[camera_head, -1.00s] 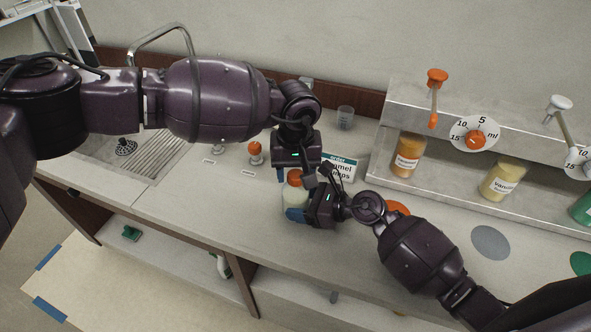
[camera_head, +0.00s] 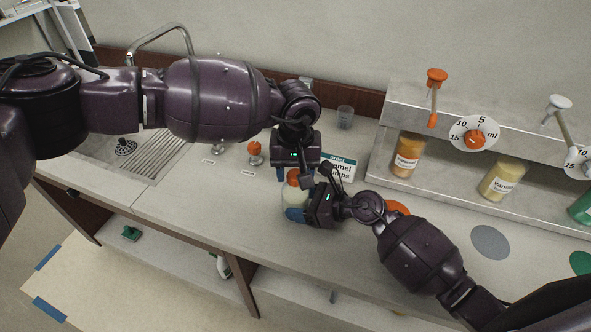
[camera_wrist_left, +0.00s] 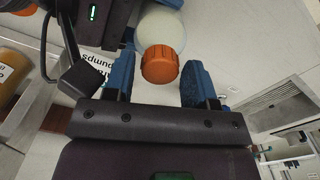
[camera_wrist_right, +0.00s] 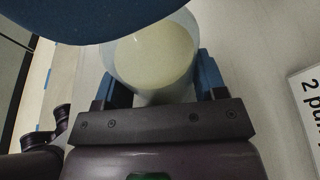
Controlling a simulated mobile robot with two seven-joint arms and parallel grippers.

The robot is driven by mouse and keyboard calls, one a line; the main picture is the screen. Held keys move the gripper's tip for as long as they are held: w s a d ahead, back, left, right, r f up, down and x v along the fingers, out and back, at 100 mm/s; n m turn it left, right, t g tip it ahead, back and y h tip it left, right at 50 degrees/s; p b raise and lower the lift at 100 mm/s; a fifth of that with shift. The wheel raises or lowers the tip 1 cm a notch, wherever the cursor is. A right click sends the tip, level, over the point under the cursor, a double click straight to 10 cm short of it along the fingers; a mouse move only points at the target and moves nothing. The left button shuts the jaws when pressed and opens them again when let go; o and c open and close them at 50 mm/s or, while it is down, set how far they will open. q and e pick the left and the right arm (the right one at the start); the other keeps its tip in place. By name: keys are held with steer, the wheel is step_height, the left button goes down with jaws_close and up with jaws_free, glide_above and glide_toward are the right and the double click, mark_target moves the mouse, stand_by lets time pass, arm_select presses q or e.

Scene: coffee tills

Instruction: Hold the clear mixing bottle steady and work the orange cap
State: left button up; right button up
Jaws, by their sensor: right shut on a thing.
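The clear mixing bottle (camera_head: 293,198), with pale contents and an orange cap (camera_head: 293,178), is upright over the counter. My right gripper (camera_head: 296,214) is shut on the bottle's body from the right. The right wrist view shows the bottle (camera_wrist_right: 152,55) between its blue fingers. My left gripper (camera_head: 293,176) points down at the cap from above. In the left wrist view, its open fingers (camera_wrist_left: 159,80) are on either side of the orange cap (camera_wrist_left: 161,64), with small gaps showing. Whether the bottle's base touches the counter is hidden.
A caramel pumps sign (camera_head: 340,169) stands just behind the grippers. A shelf (camera_head: 395,180) with an orange bottle (camera_head: 407,155) and dial (camera_head: 475,139) is to the right. The front counter is clear.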

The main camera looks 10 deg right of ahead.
arm_select(q)
steer(key=shift+o, duration=1.1)
step_height(320, 180, up, 12)
arm_select(e)
steer(key=o, duration=1.3)
steer(key=v, duration=1.2)
